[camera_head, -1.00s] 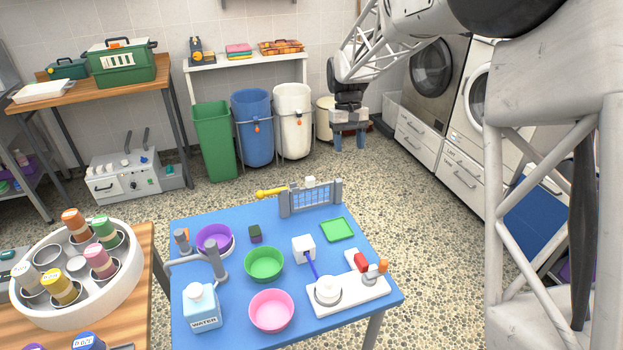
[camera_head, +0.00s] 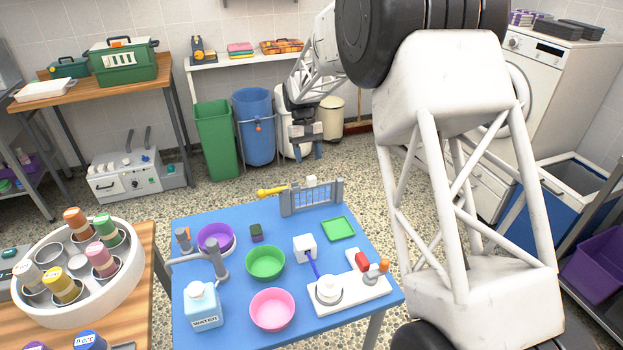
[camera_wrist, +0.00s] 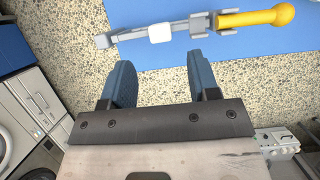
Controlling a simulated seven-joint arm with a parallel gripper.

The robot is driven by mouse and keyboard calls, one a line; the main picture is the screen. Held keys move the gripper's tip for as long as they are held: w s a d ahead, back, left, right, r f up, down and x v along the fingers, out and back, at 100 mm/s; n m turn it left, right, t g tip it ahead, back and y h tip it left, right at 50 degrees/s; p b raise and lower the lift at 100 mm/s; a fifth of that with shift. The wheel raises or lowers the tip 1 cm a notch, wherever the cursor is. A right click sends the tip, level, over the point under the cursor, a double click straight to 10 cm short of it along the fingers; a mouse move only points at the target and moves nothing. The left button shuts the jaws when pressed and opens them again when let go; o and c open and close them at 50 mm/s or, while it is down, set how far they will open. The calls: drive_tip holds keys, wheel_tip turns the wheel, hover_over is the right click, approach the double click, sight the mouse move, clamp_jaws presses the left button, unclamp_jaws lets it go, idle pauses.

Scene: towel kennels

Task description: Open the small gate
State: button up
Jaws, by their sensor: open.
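The small gate (camera_head: 312,197) is a grey barred panel between two grey posts at the back edge of the blue table (camera_head: 205,257). In the head view the panel looks in line with both posts. A yellow handle (camera_head: 271,191) with a round knob sticks out to the left of the left post. A white block (camera_head: 311,181) shows at the panel's far side. In the wrist view the gate (camera_wrist: 155,32) and yellow handle (camera_wrist: 258,17) lie beyond the fingertips. My gripper (camera_wrist: 165,75) is open and empty, apart from the gate. It hangs behind the table in the head view (camera_head: 308,156).
A purple bowl (camera_head: 215,238), green bowl (camera_head: 265,262), pink bowl (camera_head: 272,309), water bottle (camera_head: 204,306) and white fixture (camera_head: 347,291) occupy the table. Green (camera_head: 216,140) and blue (camera_head: 254,127) bins stand behind. Speckled floor lies between bins and table.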

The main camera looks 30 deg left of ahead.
sight(311, 177)
drive_tip(key=shift+f, duration=0.1)
drive_tip(key=shift+x, duration=3.8)
clamp_jaws()
